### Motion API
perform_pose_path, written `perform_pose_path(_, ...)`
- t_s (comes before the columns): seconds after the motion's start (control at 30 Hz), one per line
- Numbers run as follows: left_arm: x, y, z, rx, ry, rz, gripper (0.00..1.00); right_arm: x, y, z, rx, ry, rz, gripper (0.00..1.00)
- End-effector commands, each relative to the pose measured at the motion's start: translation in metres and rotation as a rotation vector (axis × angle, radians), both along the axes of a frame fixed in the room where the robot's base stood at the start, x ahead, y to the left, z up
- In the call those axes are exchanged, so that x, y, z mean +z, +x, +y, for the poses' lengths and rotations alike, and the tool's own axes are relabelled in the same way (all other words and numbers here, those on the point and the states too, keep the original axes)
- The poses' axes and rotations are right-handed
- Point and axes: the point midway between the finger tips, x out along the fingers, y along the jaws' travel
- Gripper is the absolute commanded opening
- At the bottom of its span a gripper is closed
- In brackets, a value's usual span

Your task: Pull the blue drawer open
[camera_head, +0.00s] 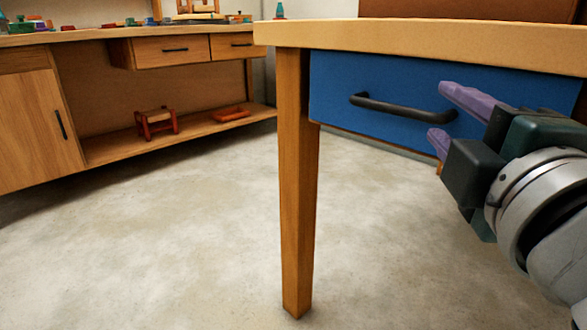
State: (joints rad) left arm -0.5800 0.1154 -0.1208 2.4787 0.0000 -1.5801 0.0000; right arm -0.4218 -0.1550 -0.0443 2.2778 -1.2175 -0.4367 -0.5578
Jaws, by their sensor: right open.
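The blue drawer (350,80) sits under the top of a wooden table and looks closed. Its dark bar handle (395,108) runs across the front. My right gripper (440,112) comes in from the right with its purple fingers apart, one above the other, near the right end of the handle. I cannot tell whether the fingers touch the handle or how far from it they are. The arm and gripper hide the right part of the drawer front. My left gripper is not in view.
The wooden table top (420,37) overhangs the drawer, and a table leg (298,180) stands left of it. A wooden workbench (95,100) with drawers, a lower shelf and small colored items stands at the back left. The concrete floor (190,230) between them is clear.

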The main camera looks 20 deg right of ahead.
Motion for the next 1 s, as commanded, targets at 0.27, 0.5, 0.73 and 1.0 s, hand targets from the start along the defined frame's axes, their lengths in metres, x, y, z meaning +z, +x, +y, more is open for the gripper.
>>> perform_pose_path(0.27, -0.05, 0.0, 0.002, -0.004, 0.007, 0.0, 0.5, -0.034, 0.009, 0.014, 0.047, -0.183, -0.014, 0.47)
perform_pose_path(0.5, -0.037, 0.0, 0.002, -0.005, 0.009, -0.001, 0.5, -0.024, 0.035, 0.005, 0.048, -0.192, -0.016, 0.47)
perform_pose_path(0.73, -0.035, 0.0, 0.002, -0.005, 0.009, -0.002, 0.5, -0.02, 0.075, -0.011, 0.048, -0.19, -0.016, 0.47)
perform_pose_path(1.0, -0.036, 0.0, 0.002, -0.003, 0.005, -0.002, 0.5, -0.019, 0.098, -0.021, 0.046, -0.187, -0.013, 0.47)
